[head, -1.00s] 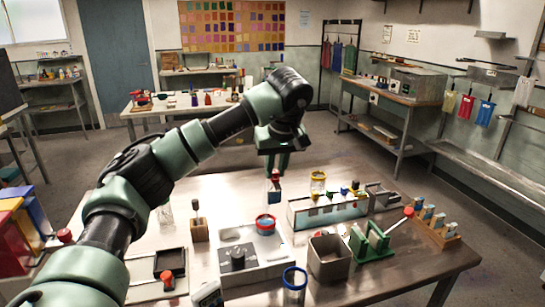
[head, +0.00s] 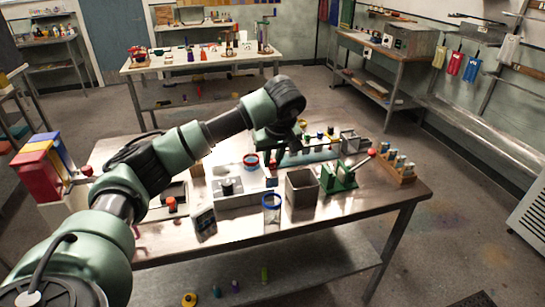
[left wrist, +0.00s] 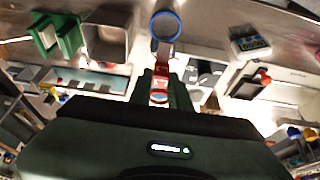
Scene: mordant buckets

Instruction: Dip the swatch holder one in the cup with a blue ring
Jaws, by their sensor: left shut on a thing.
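The swatch holder has a red grip (head: 271,163) with a pale plate below it. In the left wrist view its red grip (left wrist: 161,72) sits between my fingers and a grey plate extends past them. My left gripper (head: 272,153) is shut on it above the back part of the table; it also shows in the left wrist view (left wrist: 160,80). The cup with a blue ring (head: 271,202) is clear-walled and stands near the table's front edge, in front of the gripper. In the left wrist view its blue rim (left wrist: 166,25) lies just beyond the holder's plate. My right gripper is out of view.
A grey open bin (head: 301,188) stands right of the blue-ringed cup, with a green stand (head: 340,178) beyond. A red-ringed cup (head: 250,160) is left of the gripper. A dark device (head: 204,221) stands at front left. A rack with several coloured items lies behind.

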